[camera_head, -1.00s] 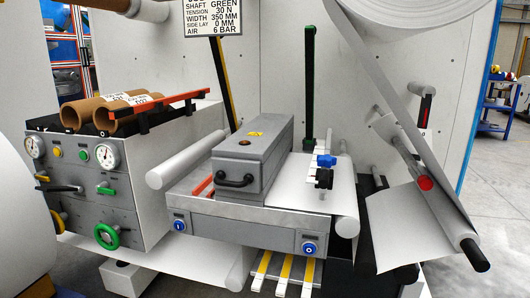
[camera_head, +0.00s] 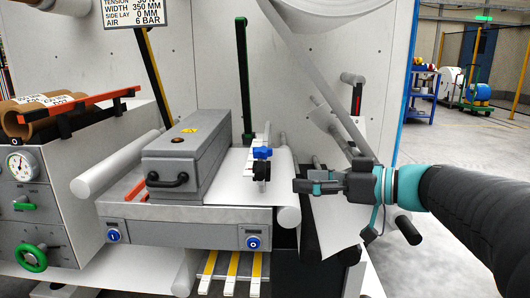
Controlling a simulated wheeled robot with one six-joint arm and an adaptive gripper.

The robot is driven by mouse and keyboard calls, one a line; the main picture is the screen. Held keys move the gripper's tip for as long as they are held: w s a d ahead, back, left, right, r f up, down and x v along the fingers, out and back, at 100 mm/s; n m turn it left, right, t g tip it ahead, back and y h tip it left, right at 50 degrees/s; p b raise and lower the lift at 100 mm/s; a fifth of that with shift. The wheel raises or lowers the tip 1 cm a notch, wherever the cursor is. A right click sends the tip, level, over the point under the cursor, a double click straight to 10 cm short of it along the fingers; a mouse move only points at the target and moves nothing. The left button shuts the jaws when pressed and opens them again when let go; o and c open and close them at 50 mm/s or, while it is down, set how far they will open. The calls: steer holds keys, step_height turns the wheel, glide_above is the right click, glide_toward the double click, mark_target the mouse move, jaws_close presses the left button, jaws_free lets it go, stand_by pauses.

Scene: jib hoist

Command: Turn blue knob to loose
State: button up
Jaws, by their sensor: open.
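A blue knob (camera_head: 262,152) sits on a white scaled bar above the white web, right of the grey box. A black knob or clamp (camera_head: 262,172) is just below it. My gripper (camera_head: 302,186) comes in from the right, its teal and dark fingers pointing left. It is open and empty, a little right of the two knobs and slightly lower in the picture, apart from them. No label for loose is readable on the blue knob.
The grey box with a black handle (camera_head: 167,181) stands left of the knobs. A green upright post (camera_head: 243,80) rises behind them. A white roller end (camera_head: 289,217) lies below my gripper. Round blue buttons (camera_head: 113,236) are on the front panel. A diagonal web (camera_head: 310,80) hangs behind my gripper.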

mark_target(270, 151)
step_height(270, 151, up, 3)
steer(key=w+d+n+t+y, duration=0.1)
steer(key=w+d, duration=0.1)
steer(key=w, duration=0.1)
steer(key=x, duration=0.4)
steer(key=p+x, duration=0.1)
steer(key=x, duration=0.8)
steer(key=shift+a+r+p, duration=0.3)
steer(key=shift+p, duration=0.1)
steer(key=shift+c, duration=0.3)
steer(key=c, duration=1.1)
